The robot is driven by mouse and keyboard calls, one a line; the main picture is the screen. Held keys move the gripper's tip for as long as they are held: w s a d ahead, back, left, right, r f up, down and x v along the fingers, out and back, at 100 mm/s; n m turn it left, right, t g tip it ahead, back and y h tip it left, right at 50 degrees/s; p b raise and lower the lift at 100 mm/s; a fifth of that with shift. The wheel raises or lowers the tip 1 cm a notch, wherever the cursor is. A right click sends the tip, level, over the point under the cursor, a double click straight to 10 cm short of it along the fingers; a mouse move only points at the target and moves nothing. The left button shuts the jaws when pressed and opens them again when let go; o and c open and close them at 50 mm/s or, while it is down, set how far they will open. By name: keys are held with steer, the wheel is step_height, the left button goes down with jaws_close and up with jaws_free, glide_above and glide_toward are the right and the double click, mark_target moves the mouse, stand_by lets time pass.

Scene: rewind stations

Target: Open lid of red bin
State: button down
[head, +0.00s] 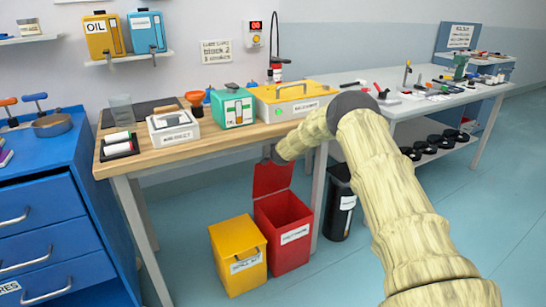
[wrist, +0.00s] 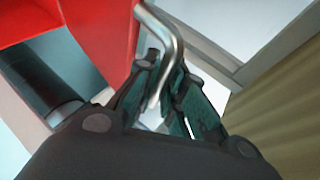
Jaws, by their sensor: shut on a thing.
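The red bin (head: 285,238) stands on the floor under the front of the wooden bench, with a white label on its front. Its lid (head: 270,180) is raised nearly upright at the back, and the bin's mouth shows open. My gripper (wrist: 168,82) is shut on the bent metal lid handle (wrist: 172,40). Red lid surface (wrist: 105,28) fills the upper left of the wrist view. In the head view my arm hides most of the gripper and the handle.
A yellow bin (head: 238,258), closed, stands left of the red bin. A black bin (head: 340,205) stands to its right. The wooden bench (head: 190,147) and its legs are close above and around my gripper. Floor in front is clear.

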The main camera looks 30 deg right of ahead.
steer(key=shift+w+d+r, duration=0.15)
steer(key=shift+w+d, duration=0.1)
steer(key=shift+d, duration=0.15)
steer(key=c, duration=1.5)
jaws_free()
steer(key=shift+w+a, duration=0.1)
steer(key=shift+a, duration=0.2)
steer(key=shift+s, duration=0.35)
steer(key=v, duration=1.1)
steer(key=shift+s+a+r, duration=0.1)
steer(key=shift+a+r, duration=0.05)
steer(key=shift+a, duration=0.05)
